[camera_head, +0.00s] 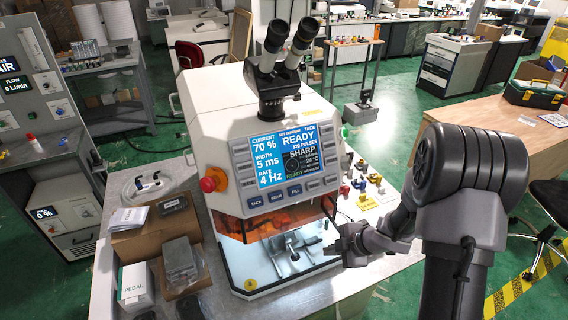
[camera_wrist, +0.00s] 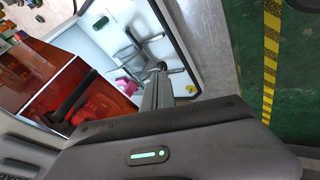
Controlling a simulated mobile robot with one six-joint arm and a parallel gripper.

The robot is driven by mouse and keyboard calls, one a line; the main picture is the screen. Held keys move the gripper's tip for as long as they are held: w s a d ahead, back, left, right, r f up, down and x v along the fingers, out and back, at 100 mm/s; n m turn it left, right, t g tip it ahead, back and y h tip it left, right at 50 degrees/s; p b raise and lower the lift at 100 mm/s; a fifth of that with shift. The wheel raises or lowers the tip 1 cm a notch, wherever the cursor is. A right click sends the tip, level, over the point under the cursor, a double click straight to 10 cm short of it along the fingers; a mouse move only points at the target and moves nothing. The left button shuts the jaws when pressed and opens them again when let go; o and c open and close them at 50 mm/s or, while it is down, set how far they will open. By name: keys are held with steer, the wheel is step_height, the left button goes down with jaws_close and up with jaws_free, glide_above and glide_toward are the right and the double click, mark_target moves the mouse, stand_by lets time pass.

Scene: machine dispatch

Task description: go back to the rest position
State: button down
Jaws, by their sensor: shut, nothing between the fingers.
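My gripper (camera_head: 343,246) is in front of the right side of the white machine (camera_head: 215,120), near its lit chamber opening. In the wrist view my gripper (camera_wrist: 160,68) shows its narrow fingers together, with nothing between them. The machine has an eyepiece pair on top and a blue screen reading READY. Its orange shield (camera_head: 270,220) is above the bright chamber, and the shield also shows in the wrist view (camera_wrist: 85,100). A metal fixture (camera_head: 290,250) stands inside the chamber, and a small pink piece (camera_wrist: 127,86) lies there in the wrist view.
The machine stands on a grey bench (camera_head: 110,255). Cardboard boxes (camera_head: 150,235) and a white PEDAL box (camera_head: 135,287) are to its left. Several small coloured parts (camera_head: 372,185) stand behind my gripper. A wooden table (camera_head: 480,115) is at right. Yellow-black tape (camera_head: 515,295) marks the green floor.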

steer(key=w+d+r+m+t+h+b, duration=0.25)
steer(key=d+r+m+h+b, duration=0.35)
steer(key=r, duration=0.4)
steer(key=s+r+m+h+b, duration=0.1)
steer(key=s+r+m+b, duration=0.1)
steer(key=s+r+m, duration=0.3)
steer(key=s+a+f+m+g+y+b, duration=0.1)
steer(key=s+a+m+y+b, duration=0.1)
steer(key=s+a+m, duration=0.4)
steer(key=s+a+f+m+g+y+b, duration=0.1)
steer(key=s+a+m+b, duration=0.3)
steer(key=s, duration=1.2)
steer(key=a+m+y, duration=0.1)
steer(key=a+m, duration=0.1)
steer(key=a, duration=0.2)
steer(key=shift+s+b, duration=0.3)
steer(key=shift+s, duration=0.05)
